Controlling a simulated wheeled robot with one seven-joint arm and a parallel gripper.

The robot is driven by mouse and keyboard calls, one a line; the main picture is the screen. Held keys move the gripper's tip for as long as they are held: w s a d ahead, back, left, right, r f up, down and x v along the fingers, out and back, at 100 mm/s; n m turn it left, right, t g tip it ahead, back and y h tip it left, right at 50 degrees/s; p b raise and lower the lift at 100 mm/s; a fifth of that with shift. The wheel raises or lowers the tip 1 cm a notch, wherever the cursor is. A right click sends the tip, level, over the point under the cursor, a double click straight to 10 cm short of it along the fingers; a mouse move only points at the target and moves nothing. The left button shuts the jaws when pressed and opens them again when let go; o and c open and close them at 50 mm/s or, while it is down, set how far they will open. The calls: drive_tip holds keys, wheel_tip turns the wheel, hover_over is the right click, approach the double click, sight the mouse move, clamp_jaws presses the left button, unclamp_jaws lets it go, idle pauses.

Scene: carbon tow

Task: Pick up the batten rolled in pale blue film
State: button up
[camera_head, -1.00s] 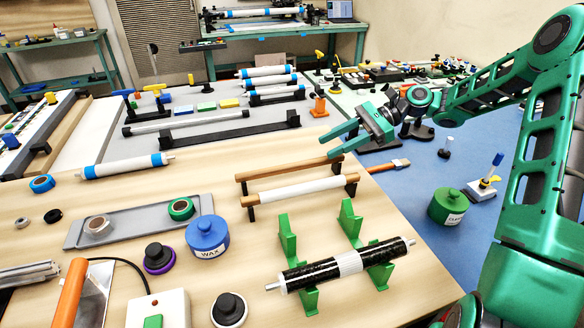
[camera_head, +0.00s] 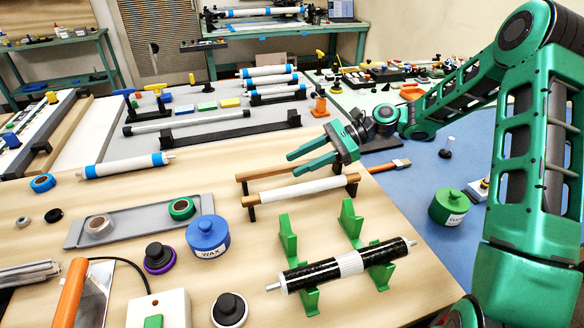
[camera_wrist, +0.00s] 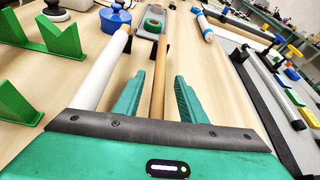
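The wrapped batten (camera_head: 300,188) is a wooden rod rolled in a very pale, nearly white film with bare wood ends. It rests on dark supports on the wooden table, in front of a bare wooden batten (camera_head: 262,173). In the wrist view the wrapped batten (camera_wrist: 100,72) lies left of my gripper's fingers. The bare batten (camera_wrist: 159,100) runs between them in the picture. My gripper (camera_head: 297,163) is open and empty, above the battens near their middle to right part. I cannot tell its exact height above them.
Green V-stands (camera_head: 288,238) hold a black roller (camera_head: 345,265) in front of the battens. A blue wax pot (camera_head: 207,238) stands to the left, by a grey tray (camera_head: 140,222). A long black rack (camera_head: 225,130) lies behind. A brush (camera_head: 390,166) lies to the right.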

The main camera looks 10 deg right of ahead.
drive_tip(key=shift+a+f, duration=0.1)
drive_tip(key=shift+a, duration=0.15)
clamp_jaws()
